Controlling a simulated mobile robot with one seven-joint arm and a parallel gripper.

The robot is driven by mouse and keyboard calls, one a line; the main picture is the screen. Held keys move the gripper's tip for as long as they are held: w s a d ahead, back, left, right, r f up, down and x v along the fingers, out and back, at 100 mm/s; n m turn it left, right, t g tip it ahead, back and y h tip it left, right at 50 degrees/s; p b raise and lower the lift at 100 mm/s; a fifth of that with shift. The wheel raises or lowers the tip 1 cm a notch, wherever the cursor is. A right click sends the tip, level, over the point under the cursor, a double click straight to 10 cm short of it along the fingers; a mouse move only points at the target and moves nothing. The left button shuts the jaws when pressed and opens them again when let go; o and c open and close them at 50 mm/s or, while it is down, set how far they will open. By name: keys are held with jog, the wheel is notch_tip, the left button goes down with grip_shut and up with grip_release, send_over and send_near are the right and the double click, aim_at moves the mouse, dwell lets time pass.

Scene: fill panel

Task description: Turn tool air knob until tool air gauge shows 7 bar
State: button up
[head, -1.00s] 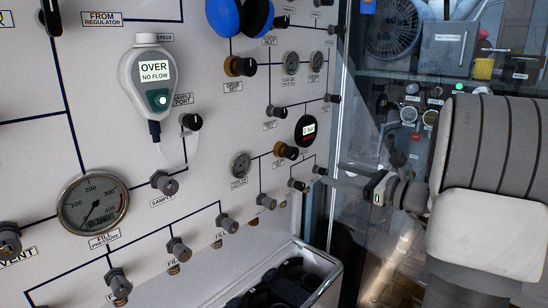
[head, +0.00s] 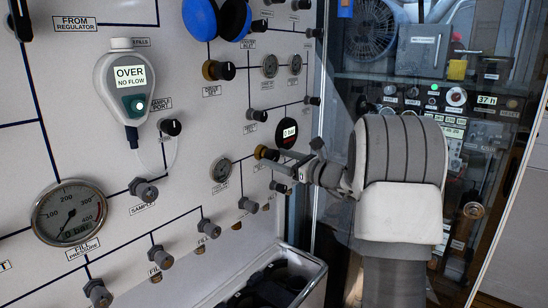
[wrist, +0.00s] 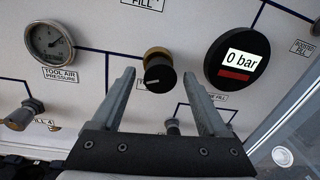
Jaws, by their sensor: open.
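The tool air pressure gauge (wrist: 50,42) is a small round dial at the upper left of the wrist view. Its reading is too small to make out. In the head view it is the small dial (head: 221,169) on the white panel. A brass and black knob (wrist: 159,72) sits to its right, joined to it by a dark line; it also shows in the head view (head: 264,153). The label below this knob is mostly hidden. My gripper (wrist: 163,76) is open and empty, with one finger on each side of the knob in the picture. I cannot tell whether they touch it.
A dark round digital gauge (wrist: 237,60) reading 0 bar is just right of the right finger. A smaller fitting (wrist: 172,126) shows below the knob, between the fingers. A fill 4 valve (wrist: 24,114) is at left. An open-topped bin (head: 300,259) stands below the panel.

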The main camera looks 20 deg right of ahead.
jog(key=shift+x, duration=0.85)
grip_shut()
jog(key=shift+f, duration=0.15)
